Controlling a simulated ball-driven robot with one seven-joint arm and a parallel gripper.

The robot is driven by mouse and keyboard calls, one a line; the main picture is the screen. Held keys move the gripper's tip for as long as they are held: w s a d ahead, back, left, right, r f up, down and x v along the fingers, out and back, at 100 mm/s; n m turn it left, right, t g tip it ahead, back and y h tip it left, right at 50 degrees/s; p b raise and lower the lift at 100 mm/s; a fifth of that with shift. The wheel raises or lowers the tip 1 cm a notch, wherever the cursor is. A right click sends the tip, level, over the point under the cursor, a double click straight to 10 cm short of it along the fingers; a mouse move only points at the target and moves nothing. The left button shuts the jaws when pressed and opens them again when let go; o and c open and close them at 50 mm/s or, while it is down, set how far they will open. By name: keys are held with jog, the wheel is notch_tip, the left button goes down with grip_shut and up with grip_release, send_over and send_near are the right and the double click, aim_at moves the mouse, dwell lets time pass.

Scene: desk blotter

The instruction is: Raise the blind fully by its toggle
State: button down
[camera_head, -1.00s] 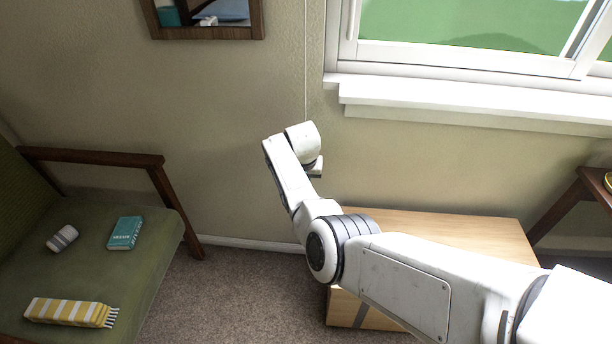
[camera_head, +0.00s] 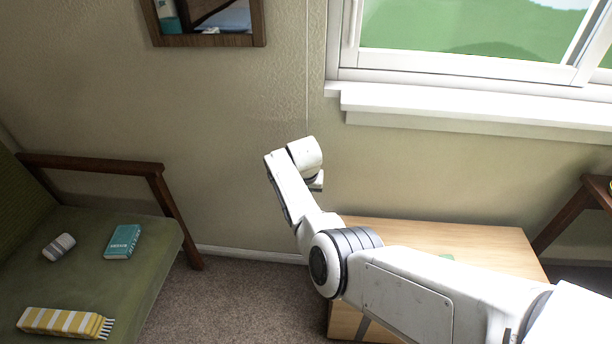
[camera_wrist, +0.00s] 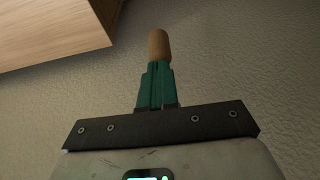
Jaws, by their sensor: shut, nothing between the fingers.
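A thin pull cord (camera_head: 307,70) hangs down the wall to the left of the window in the head view and ends behind my wrist. The wooden toggle (camera_wrist: 159,44), a tan cylinder, shows in the wrist view straight beyond the fingertips of my gripper (camera_wrist: 157,68). The green fingers are shut together with nothing between them. The toggle looks in line with the tips; whether it touches them I cannot tell. The blind itself is out of view; only the lower window (camera_head: 470,72) shows, with green outside.
A wooden box (camera_head: 490,243) stands below the window, under my arm; its edge also shows in the wrist view (camera_wrist: 50,25). A white sill (camera_head: 460,107) juts out to the right. A green armchair (camera_head: 150,250) with small items stands left. A framed mirror (camera_head: 207,40) hangs upper left.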

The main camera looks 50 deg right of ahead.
notch_tip(320, 180, up, 4)
jog(key=p, duration=0.3)
jog(key=shift+s+r, duration=0.1)
jog(key=p+v, duration=0.3)
jog(key=v, duration=0.6)
jog(key=shift+r, duration=0.35)
jog(key=shift+a, duration=0.1)
jog(key=s+a+f+n+p, duration=0.1)
jog(key=s+a+n+p, duration=0.2)
jog(key=s, duration=0.6)
jog(key=s+a+f+n+p, duration=0.1)
jog(key=s+a+n+p, duration=0.2)
jog(key=s, duration=0.5)
jog(key=s+a+r+n+y+p, duration=0.1)
jog(key=s+a+r+n+p, duration=0.1)
jog(key=s+a, duration=0.5)
jog(key=s+a+r+n+g+y+p, duration=0.1)
jog(key=s+a+r+n+p, duration=0.1)
jog(key=s+a+r, duration=0.2)
jog(key=s+a, duration=0.3)
jog(key=s, duration=0.5)
jog(key=shift+s+r+p, duration=0.2)
jog(key=shift+r+p, duration=0.05)
jog(key=shift+p, duration=0.15)
